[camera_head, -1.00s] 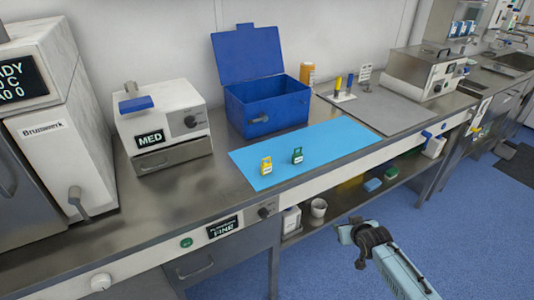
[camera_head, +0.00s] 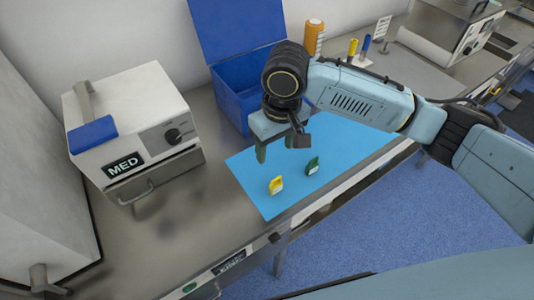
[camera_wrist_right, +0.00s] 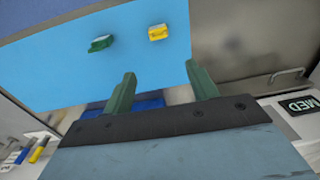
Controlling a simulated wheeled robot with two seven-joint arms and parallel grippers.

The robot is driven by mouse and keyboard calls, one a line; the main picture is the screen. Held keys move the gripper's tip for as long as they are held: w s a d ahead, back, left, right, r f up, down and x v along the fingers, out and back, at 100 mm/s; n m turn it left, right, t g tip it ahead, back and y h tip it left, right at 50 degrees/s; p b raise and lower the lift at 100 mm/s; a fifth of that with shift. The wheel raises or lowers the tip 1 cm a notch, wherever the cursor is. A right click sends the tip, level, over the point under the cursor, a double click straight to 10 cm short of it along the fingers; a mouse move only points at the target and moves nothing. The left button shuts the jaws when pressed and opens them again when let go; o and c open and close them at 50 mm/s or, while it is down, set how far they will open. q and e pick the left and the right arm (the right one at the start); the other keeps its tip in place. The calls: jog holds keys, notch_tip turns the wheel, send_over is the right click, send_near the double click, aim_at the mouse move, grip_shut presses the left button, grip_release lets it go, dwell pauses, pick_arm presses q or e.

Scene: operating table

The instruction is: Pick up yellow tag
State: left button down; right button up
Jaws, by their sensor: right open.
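The yellow tag (camera_head: 276,185) stands on the blue mat (camera_head: 245,168) near its front left edge. A green tag (camera_head: 312,165) stands to its right on the same mat. My right gripper (camera_head: 277,150) is above the mat, behind and over the yellow tag, open and empty. In the right wrist view the yellow tag (camera_wrist_right: 158,32) lies beyond the two open fingers (camera_wrist_right: 160,85), with the green tag (camera_wrist_right: 101,43) to its left. The gripper touches neither tag. My left gripper is out of view.
An open blue box (camera_head: 228,85) stands behind the mat, partly hidden by my right arm. A white MED device (camera_head: 130,120) is on the left. An orange bottle (camera_head: 313,38) stands at the back. The steel counter (camera_head: 190,215) left of the mat is clear.

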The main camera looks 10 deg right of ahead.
aim_at(276, 179)
jog(key=f, duration=0.2)
jog(key=s+f, duration=0.1)
jog(key=f, duration=0.4)
jog(key=shift+s+d+b, duration=0.25)
jog(key=shift+s+b, duration=0.05)
jog(key=shift+s, duration=0.1)
jog(key=shift+a+f, duration=0.15)
jog(key=shift+f, duration=1.35)
jog(key=shift+a+f, duration=0.15)
jog(key=shift+f, duration=1.35)
jog(key=c, duration=1.1)
jog(key=shift+o, duration=0.2)
jog(key=shift+r, duration=0.1)
notch_tip(276, 179, up, 10)
jog(key=shift+f, duration=0.1)
